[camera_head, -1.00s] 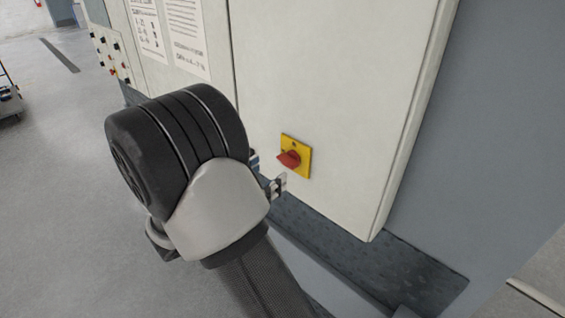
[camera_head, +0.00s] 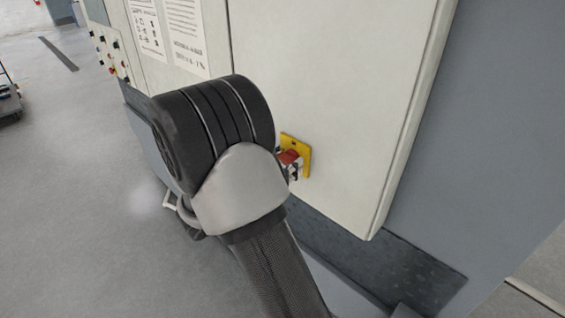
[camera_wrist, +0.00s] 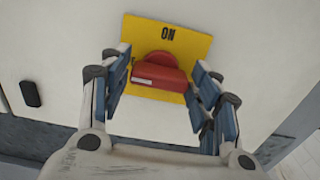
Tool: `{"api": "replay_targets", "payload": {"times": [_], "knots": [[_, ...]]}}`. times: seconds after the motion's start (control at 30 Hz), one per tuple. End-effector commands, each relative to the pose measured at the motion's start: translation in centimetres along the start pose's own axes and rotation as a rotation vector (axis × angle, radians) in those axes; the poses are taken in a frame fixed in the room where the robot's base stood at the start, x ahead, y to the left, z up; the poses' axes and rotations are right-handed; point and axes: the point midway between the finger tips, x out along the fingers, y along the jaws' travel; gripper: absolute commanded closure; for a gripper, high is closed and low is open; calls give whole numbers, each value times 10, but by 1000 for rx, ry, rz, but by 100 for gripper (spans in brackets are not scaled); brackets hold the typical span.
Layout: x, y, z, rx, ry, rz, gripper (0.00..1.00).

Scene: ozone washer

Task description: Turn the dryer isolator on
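The dryer isolator is a red rotary knob (camera_head: 289,156) on a yellow plate (camera_head: 305,155), fixed low on a pale cabinet door. In the wrist view the red knob (camera_wrist: 158,75) lies roughly crosswise, with a white mark near its left end. "ON" is printed at the top of the yellow plate (camera_wrist: 185,40); a letter shows partly at the left. My gripper (camera_wrist: 161,65) is open, one blue-padded finger on each side of the knob, with gaps visible. In the head view my gripper (camera_head: 293,170) is mostly hidden behind my wrist.
The pale cabinet door (camera_head: 330,75) fills the space behind the isolator. A dark ledge (camera_head: 420,270) runs below it. A panel of small buttons (camera_head: 110,55) and posted sheets (camera_head: 185,35) are to the left. Open floor (camera_head: 60,180) lies at left.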

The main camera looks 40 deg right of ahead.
Motion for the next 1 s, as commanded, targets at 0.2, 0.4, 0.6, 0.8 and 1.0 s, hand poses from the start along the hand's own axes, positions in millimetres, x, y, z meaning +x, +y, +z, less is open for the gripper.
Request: {"api": "replay_targets", "payload": {"times": [0.2, 0.4, 0.6, 0.8, 1.0], "knots": [[0, 0, 0, 0, 0, 0, 61], [0, 0, 0, 0, 0, 0, 74], [0, 0, 0, 13, 0, 0, 74], [0, 0, -2, 80, 0, 0, 74], [0, 0, -4, 223, -1, 0, 74]]}}
